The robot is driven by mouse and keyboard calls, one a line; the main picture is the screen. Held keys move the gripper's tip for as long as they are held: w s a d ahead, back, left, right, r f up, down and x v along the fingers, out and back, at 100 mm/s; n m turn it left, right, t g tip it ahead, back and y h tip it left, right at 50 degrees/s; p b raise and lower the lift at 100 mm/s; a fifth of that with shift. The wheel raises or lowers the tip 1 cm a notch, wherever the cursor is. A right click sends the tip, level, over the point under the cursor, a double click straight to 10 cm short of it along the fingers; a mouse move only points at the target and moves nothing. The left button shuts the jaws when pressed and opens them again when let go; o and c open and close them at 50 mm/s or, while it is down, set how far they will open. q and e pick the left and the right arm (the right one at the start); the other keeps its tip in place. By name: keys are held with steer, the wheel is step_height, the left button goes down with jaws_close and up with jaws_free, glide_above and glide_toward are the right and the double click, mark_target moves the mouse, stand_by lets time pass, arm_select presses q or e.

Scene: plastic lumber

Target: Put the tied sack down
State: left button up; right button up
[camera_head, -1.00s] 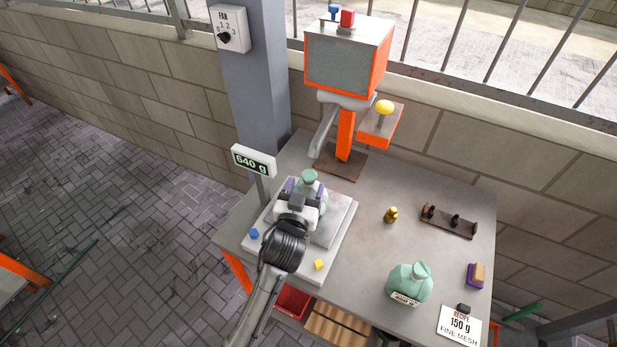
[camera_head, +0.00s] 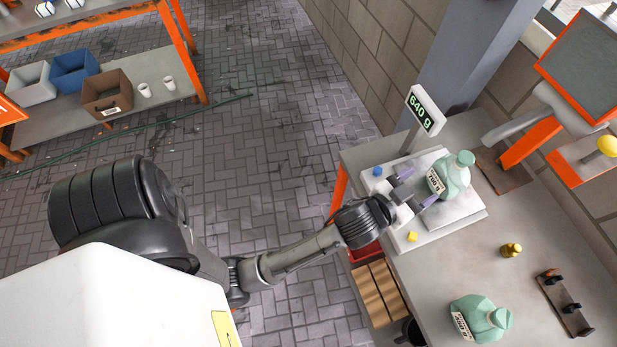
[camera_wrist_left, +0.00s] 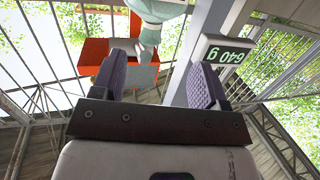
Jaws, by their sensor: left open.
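A pale green tied sack (camera_head: 448,178) with a paper label stands on the metal plate of the scale (camera_head: 462,214). My left gripper (camera_head: 418,188) is open on the near-left side of this sack, with its purple-padded fingers pointing toward it and nothing held between them. In the left wrist view the open fingers (camera_wrist_left: 160,80) frame an empty gap, and part of the sack (camera_wrist_left: 157,12) shows beyond them at the top. A second green sack (camera_head: 482,320) stands on the table at the front. My right gripper is not in view.
The scale display (camera_head: 426,110) reads 640 g. A brass weight (camera_head: 511,250) and a dark rack (camera_head: 565,302) stand on the table. An orange-framed machine (camera_head: 585,75) stands behind.

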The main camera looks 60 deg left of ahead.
arm_select(q)
steer(key=s+a+f+m+g+h, duration=0.1)
steer(key=s+f+g, duration=0.5)
steer(key=s, duration=0.8)
steer(key=s+a+f+m+g+h, duration=0.1)
steer(key=s+a+f+m+g, duration=0.1)
steer(key=s+f+g, duration=0.5)
steer(key=s+a+f, duration=0.1)
steer(key=s+f, duration=0.1)
steer(key=s, duration=0.4)
steer(key=shift+s+f, duration=0.2)
steer(key=shift+s, duration=0.15)
steer(key=shift+r, duration=0.1)
step_height(320, 180, up, 32)
steer(key=p, duration=3.2)
steer(key=shift+r+p, duration=0.2)
steer(key=shift+p, duration=0.1)
steer(key=shift+f, duration=0.1)
